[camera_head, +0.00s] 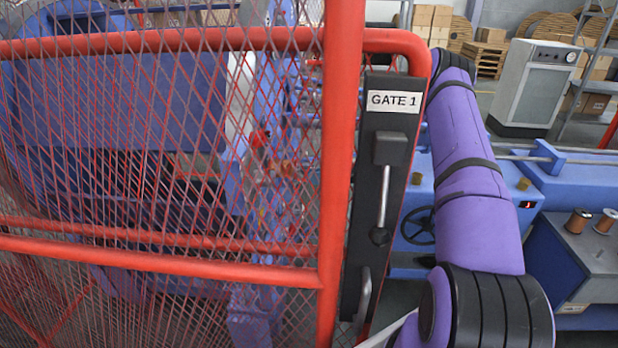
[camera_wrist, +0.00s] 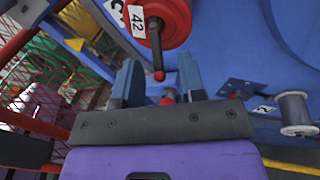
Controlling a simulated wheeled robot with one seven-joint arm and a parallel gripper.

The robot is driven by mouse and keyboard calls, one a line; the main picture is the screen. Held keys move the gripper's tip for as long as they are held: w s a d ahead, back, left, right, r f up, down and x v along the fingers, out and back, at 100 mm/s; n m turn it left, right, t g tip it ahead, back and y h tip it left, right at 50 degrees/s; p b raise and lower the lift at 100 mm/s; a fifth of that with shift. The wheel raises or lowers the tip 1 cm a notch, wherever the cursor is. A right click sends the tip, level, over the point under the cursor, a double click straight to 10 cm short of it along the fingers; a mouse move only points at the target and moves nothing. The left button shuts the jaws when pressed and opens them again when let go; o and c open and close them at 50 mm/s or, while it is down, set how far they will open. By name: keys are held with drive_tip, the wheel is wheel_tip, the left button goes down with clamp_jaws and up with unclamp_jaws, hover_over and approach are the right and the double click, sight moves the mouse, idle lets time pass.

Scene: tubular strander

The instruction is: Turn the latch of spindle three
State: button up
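In the wrist view my gripper (camera_wrist: 160,78) has its two blue-grey fingers standing apart, with nothing held between them. Just beyond them, at the top, is a red round hub (camera_wrist: 172,18) with a white tag reading 42. In the head view my gripper is hidden.
Red mesh (camera_wrist: 30,85) is at the left. In the head view the red mesh gate (camera_head: 170,255), marked GATE 1, stands left of my arm.

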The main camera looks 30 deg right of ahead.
drive_tip(key=shift+w+a, duration=0.15)
drive_tip(key=shift+a, duration=0.35)
clamp_jaws()
drive_tip(key=shift+w+a+f+t+y, duration=0.15)
drive_tip(key=shift+f+t+y, duration=0.15)
drive_tip(key=shift+y, duration=0.4)
drive_tip(key=shift+r, duration=0.1)
unclamp_jaws()
